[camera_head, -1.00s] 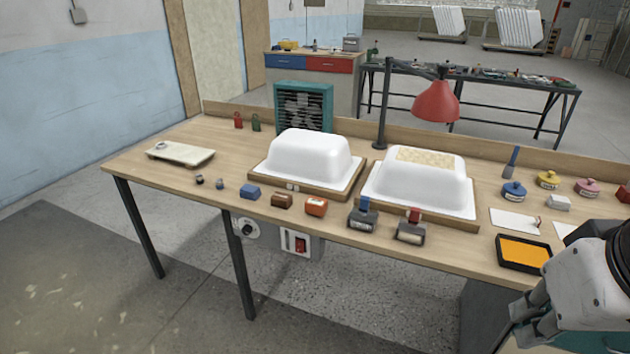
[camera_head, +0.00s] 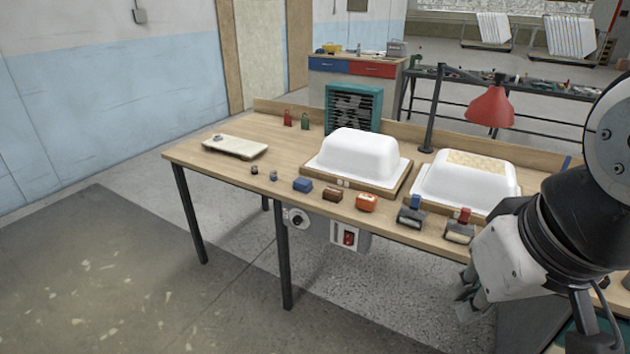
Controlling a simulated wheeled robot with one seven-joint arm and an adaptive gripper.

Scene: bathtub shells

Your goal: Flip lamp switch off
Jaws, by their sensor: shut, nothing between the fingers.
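A red-shaded lamp (camera_head: 491,107) on a black post (camera_head: 434,110) stands at the back of the workbench, its shade hanging over the right white tub shell. A red rocker switch (camera_head: 349,238) sits on a grey box (camera_head: 351,250) under the bench's front edge. A round black dial (camera_head: 297,219) is mounted to its left. No label shows which control belongs to the lamp. My gripper (camera_head: 466,303) is shut and empty, below the front edge at the right, well right of the rocker switch. My arm hides the bench's right end.
The bench top (camera_head: 215,178) holds two white tub shells (camera_head: 358,147) (camera_head: 465,178), a teal fan heater (camera_head: 353,108), a pale slab (camera_head: 234,147) and several small blocks along its front edge. Bench legs (camera_head: 283,255) stand below. The floor in front is clear.

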